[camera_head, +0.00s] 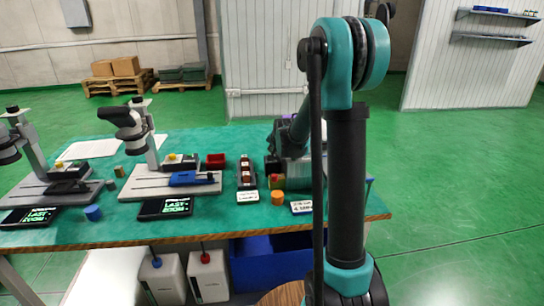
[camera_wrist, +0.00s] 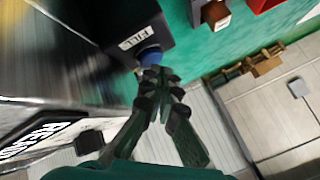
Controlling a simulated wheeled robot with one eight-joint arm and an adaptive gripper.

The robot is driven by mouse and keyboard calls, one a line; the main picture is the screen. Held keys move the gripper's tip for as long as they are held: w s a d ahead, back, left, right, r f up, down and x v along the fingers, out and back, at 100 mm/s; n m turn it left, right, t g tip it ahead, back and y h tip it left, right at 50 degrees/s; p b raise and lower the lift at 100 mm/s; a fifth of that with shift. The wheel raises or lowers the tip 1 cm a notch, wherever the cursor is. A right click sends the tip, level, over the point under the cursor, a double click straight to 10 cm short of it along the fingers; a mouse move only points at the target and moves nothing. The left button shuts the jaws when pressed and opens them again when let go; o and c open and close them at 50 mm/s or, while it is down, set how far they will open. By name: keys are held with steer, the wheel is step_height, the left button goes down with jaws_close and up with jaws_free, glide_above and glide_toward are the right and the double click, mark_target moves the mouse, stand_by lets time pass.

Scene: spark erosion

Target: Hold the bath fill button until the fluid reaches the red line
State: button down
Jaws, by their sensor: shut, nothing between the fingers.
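In the wrist view a dark box with a white FILL label (camera_wrist: 139,38) carries a blue button (camera_wrist: 150,57). My gripper (camera_wrist: 157,76) is shut and empty, its fingertips at the button; I cannot tell if they press it or only sit close. A greyish, see-through wall (camera_wrist: 60,65), likely the bath, fills the left of this view. In the head view a clear tank (camera_head: 295,152) stands at the right end of the green table, partly behind my arm. The fluid level and the red line cannot be made out in either view.
Two grey stands with black screens (camera_head: 164,207) occupy the left and middle of the green table (camera_head: 240,225). A blue crate (camera_head: 262,265) is below the table.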

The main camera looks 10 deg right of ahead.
steer(key=shift+f, duration=0.5)
stand_by(0.5)
steer(key=shift+r, duration=0.15)
stand_by(2.8)
steer(key=shift+r, duration=0.75)
steer(key=shift+r, duration=2.55)
